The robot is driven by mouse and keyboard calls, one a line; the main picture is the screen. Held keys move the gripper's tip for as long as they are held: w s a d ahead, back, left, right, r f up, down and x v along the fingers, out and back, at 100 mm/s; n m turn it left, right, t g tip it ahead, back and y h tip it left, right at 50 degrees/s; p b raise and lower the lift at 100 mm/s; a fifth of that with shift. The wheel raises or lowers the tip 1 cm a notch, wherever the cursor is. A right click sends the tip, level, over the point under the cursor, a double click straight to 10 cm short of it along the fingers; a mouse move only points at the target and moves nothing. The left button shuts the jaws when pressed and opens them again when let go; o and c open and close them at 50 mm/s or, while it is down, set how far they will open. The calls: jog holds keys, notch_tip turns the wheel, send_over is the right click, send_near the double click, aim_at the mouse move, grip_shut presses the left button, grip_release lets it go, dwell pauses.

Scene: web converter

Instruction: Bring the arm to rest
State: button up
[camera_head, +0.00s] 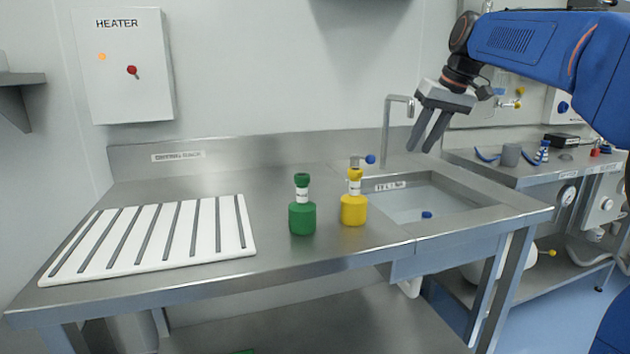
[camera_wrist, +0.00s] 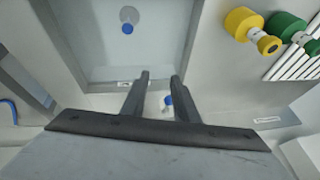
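My gripper (camera_head: 430,132) hangs above the sink at the right part of the bench in the head view, fingers pointing down. Its two fingers are apart and nothing is between them. In the wrist view, my gripper (camera_wrist: 160,80) shows both fingers spread over the sink edge, with the tap's blue knob (camera_wrist: 168,100) visible in the gap, beyond the fingers. My blue arm reaches in from the upper right of the head view.
A green bottle (camera_head: 302,218) and a yellow bottle (camera_head: 354,209) stand upright left of the sink (camera_head: 480,208). A tall tap (camera_head: 386,130) rises behind it. A white slotted rack (camera_head: 150,238) lies at left. A heater box (camera_head: 122,65) hangs on the wall.

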jog(key=s+d+f+m+h, duration=0.1)
jog(key=s+f, duration=1.4)
jog(key=s, duration=0.3)
jog(key=s+d+f+m+t+h, duration=0.1)
jog(key=s+f, duration=1.4)
jog(key=s, duration=0.4)
jog(key=shift+d+f+h, duration=0.3)
jog(key=shift+f+h, duration=0.05)
jog(key=shift+h, duration=0.05)
